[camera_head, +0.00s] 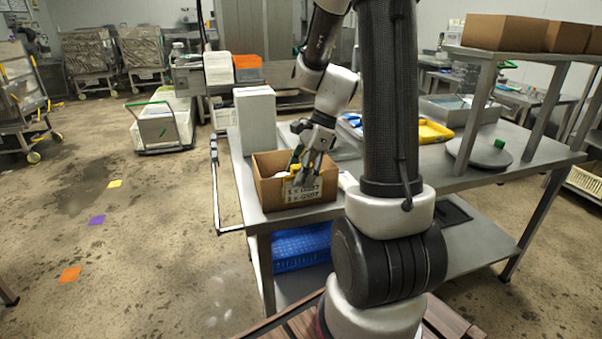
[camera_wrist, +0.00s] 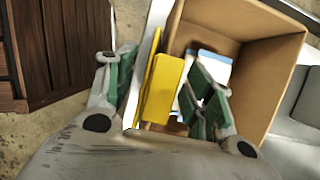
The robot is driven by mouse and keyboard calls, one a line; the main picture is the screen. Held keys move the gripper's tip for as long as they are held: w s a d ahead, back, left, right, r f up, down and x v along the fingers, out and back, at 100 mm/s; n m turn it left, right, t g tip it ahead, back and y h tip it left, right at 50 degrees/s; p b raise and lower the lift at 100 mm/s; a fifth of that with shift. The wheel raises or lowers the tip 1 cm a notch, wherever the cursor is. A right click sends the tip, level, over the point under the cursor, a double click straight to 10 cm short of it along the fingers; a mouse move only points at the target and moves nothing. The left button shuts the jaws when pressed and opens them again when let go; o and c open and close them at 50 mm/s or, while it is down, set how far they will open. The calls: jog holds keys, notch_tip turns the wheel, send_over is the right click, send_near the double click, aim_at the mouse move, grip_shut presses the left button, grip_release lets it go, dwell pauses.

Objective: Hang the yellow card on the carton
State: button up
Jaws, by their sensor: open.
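The open brown cardboard carton (camera_head: 267,190) stands on the near left end of the steel table, with a printed label on its front. My gripper (camera_head: 300,178) is over its front wall, pointing down. In the wrist view the yellow card (camera_wrist: 163,88) lies between my fingers at the carton (camera_wrist: 272,60) wall and looks folded over it. My gripper (camera_wrist: 164,85) is open, with green finger pads apart on both sides of the card. One finger is outside the wall and one inside. Whether the pads touch the card is not clear.
White and blue items (camera_wrist: 208,68) lie inside the carton. A tall white box (camera_head: 255,120) stands just behind it. A yellow tray (camera_head: 432,131) and a round dark plate (camera_head: 480,153) are farther right. A blue crate (camera_head: 300,248) sits on the lower shelf.

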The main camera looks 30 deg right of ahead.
jog(key=v, duration=1.2)
jog(key=shift+f, duration=0.1)
jog(key=s+a+r+n+t+h, duration=0.1)
jog(key=s+a+r+n+h, duration=0.1)
jog(key=s+n, duration=0.5)
jog(key=s+a+r+n+t+h, duration=0.1)
jog(key=s+a+n, duration=0.4)
jog(key=n, duration=0.9)
jog(key=s+t+h, duration=0.1)
jog(key=s, duration=0.2)
jog(key=shift+a+r, duration=0.3)
jog(key=shift+r, duration=0.1)
